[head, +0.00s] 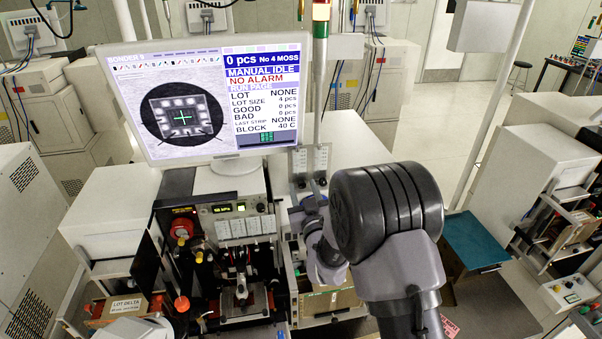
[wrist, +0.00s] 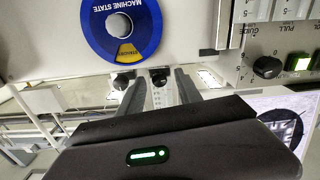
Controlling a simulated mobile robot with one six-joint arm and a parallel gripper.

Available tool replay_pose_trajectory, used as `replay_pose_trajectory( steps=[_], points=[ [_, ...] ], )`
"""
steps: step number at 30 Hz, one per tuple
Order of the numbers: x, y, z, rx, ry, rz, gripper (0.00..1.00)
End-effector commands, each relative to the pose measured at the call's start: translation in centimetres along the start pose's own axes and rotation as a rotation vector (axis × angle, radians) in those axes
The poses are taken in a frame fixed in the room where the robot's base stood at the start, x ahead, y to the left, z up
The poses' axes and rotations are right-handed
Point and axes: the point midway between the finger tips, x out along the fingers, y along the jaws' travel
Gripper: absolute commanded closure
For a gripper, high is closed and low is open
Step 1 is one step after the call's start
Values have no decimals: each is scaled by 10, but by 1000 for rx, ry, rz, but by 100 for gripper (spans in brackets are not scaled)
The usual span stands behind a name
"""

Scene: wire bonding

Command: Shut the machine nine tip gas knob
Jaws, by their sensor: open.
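The bonder's screen (head: 180,50) reads "BONDER 9". Two upright flowmeters stand right of its front panel in the head view, one on the left (head: 298,161) and one on the right (head: 320,160). Each has a black knob at its foot; which one is tip gas I cannot read. In the wrist view one black knob (wrist: 158,77) lies between my gripper's (wrist: 159,86) open fingers; contact is not clear. The other knob (wrist: 124,81) sits just left, close to the left finger. In the head view my arm hides much of the gripper.
A blue "MACHINE STATE" disc (wrist: 122,26) is near the fingers in the wrist view. A black knob (wrist: 268,67) and green-lit button (wrist: 299,64) are at right. A teal-topped box (head: 474,243) stands right.

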Motion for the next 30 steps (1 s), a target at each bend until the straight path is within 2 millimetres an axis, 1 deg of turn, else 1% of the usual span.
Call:
replay_pose_trajectory(
  steps=[10,11,15,17,25,30],
  points=[
    [-1,0,0,0,0,0,59],
    [-1,0,0,0,0,0,63],
    [-1,0,0,0,0,0,90],
    [-1,0,0,0,0,0,100],
    [-1,0,2,12,2,0,100],
    [-1,-1,6,77,4,1,100]
  ],
)
